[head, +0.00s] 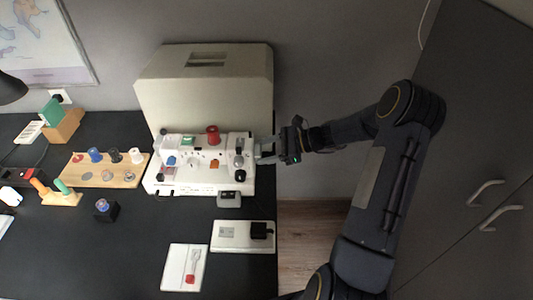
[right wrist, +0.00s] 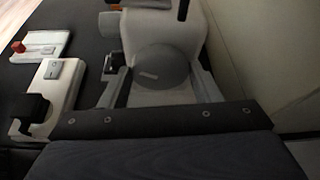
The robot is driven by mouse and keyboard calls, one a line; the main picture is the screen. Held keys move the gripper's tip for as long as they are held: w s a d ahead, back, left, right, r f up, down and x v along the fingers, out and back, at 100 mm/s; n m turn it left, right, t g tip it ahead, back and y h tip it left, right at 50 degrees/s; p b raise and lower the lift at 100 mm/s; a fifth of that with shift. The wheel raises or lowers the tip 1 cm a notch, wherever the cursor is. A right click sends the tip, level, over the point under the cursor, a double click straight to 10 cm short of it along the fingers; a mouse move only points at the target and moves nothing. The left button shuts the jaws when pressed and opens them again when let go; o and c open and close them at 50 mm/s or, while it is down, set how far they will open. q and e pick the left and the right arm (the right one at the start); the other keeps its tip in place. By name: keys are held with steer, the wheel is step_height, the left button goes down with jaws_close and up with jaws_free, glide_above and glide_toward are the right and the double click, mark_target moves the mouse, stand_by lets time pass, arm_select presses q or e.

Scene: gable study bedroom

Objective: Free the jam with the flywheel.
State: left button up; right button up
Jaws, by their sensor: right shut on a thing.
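The white sewing machine (head: 205,185) stands on the black table in front of its beige case. Its flywheel, a grey round disc (right wrist: 163,70), is at the machine's right end and shows best in the right wrist view. My right gripper (head: 266,149) reaches in from the right at that end. In the right wrist view its fingers lie on either side of the flywheel, and it is shut on it. A red thread spool (head: 213,133) stands on top of the machine. Any jammed thread or part is too small to make out. My left gripper is not in view.
The beige case (head: 203,90) stands close behind the machine. A wooden spool board (head: 85,180) is at left. Grey cupboard doors (head: 475,150) stand at right.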

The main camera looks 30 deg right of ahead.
steer(key=o, duration=1)
steer(key=shift+d, duration=0.1)
steer(key=b+v, duration=0.1)
steer(key=v, duration=0.6)
steer(key=shift+s+d+r, duration=0.2)
steer(key=shift+d, duration=0.05)
